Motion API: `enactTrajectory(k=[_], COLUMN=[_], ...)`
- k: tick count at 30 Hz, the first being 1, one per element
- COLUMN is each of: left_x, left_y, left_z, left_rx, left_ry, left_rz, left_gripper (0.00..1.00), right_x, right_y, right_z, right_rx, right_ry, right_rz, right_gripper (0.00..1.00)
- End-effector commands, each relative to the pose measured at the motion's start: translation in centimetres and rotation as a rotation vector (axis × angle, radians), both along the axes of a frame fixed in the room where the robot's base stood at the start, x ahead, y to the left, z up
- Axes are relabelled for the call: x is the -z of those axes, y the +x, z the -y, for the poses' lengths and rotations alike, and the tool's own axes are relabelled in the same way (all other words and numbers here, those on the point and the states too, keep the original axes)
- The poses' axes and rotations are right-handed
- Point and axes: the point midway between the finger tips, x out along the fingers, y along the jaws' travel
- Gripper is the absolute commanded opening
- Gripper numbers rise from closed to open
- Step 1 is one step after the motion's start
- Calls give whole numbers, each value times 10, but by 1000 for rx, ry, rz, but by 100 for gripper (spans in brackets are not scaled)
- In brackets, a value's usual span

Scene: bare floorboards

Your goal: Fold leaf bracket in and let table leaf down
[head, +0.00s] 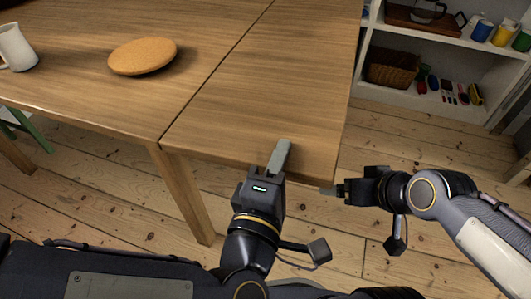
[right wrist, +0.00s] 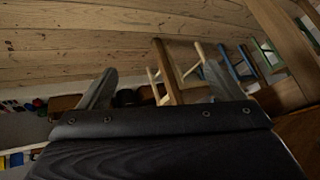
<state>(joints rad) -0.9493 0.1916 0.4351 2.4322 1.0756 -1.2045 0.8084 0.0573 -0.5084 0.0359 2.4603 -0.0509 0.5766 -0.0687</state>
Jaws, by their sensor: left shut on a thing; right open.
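The wooden table leaf (head: 265,95) is level with the tabletop (head: 75,60), with a straight seam between them. My left gripper (head: 280,157) is shut on the leaf's front edge, with one grey finger lying over its top. My right gripper (head: 332,190) is just outside the leaf's front right corner, at or below its edge. In the right wrist view its two fingers stand wide apart, with nothing held between them (right wrist: 156,88). The leaf bracket cannot be made out for sure; the leaf hides its underside in the head view.
A table leg (head: 182,190) is left of my left gripper. A white shelf (head: 430,100) with goods stands at the back right. Floorboards right of the leaf are clear.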

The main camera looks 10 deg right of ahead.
Motion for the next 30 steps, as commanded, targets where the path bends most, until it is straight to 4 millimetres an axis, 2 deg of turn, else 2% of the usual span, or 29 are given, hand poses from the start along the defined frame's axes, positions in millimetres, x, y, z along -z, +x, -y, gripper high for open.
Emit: enactTrajectory(k=[1, 3, 6, 12, 15, 18, 22, 27, 30], left_x=[-6, -6, -6, -6, -6, -6, -6, -6, -6], left_y=[1, 1, 1, 1, 1, 1, 1, 1, 2], left_z=[-1, -1, -1, -1, -1, -1, -1, -1, -1], left_rx=[-6, -6, -6, -7, -7, -7, -7, -7, -8], left_ry=[-10, -10, -10, -10, -10, -10, -10, -10, -10], left_rz=[12, 12, 12, 11, 11, 11, 11, 11, 11], left_gripper=[13, 13, 13, 13, 13, 13, 13, 13, 13], right_x=[5, 8, 15, 33, 42, 52, 63, 73, 77], right_y=[21, 49, 87, 151, 174, 191, 202, 202, 198], right_z=[0, -3, -11, -45, -68, -92, -123, -153, -161], right_rx=[-29, -73, -144, -284, -345, -386, -408, -362, -308], right_ry=[-37, -88, -145, -201, -198, -175, -121, -26, 22], right_rz=[31, 102, 207, 434, 555, 679, 842, 1037, 1127], right_gripper=[95, 100, 100, 100, 100, 100, 100, 100, 100])
